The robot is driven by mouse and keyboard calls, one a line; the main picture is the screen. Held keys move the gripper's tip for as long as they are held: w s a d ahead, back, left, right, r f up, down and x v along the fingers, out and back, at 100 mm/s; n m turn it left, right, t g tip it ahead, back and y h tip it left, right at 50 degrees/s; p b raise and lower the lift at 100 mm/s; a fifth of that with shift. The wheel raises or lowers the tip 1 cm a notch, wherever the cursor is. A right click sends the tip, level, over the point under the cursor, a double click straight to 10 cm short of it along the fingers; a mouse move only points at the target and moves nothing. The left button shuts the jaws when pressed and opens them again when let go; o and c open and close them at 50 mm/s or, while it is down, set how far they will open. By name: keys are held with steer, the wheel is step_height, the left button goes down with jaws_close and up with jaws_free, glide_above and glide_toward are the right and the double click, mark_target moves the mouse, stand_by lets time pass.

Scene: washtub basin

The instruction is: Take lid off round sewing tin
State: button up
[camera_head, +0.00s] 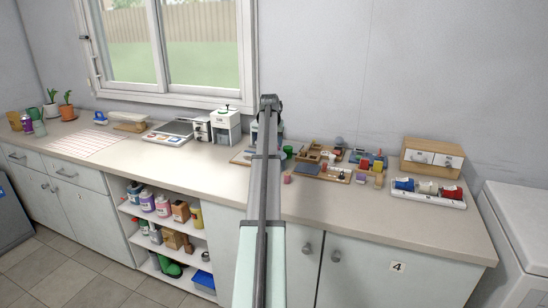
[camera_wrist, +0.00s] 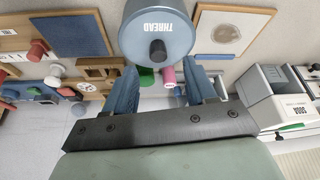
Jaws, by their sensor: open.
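A round blue-grey tin (camera_wrist: 142,27), marked THREAD, is at the top of the wrist view, with a dark round knob (camera_wrist: 157,51) facing me on its lid. The label reads upside down there. My gripper (camera_wrist: 162,76) is open, its two blue fingers apart on either side of the view's middle. The knob appears between and just beyond the fingertips, and nothing is held. I cannot tell whether a finger touches the tin. In the head view my arm hides most of the gripper and the tin.
A pink spool (camera_wrist: 168,76) and a green item (camera_wrist: 146,78) show between the fingers. Wooden trays with small parts (camera_head: 325,163) lie to the right on the counter (camera_head: 400,216). A wooden drawer box (camera_head: 432,150) is further right.

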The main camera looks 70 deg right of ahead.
steer(key=x, duration=0.5)
steer(key=shift+s, duration=0.1)
steer(key=shift+r, duration=0.1)
jaws_close()
stand_by(0.3)
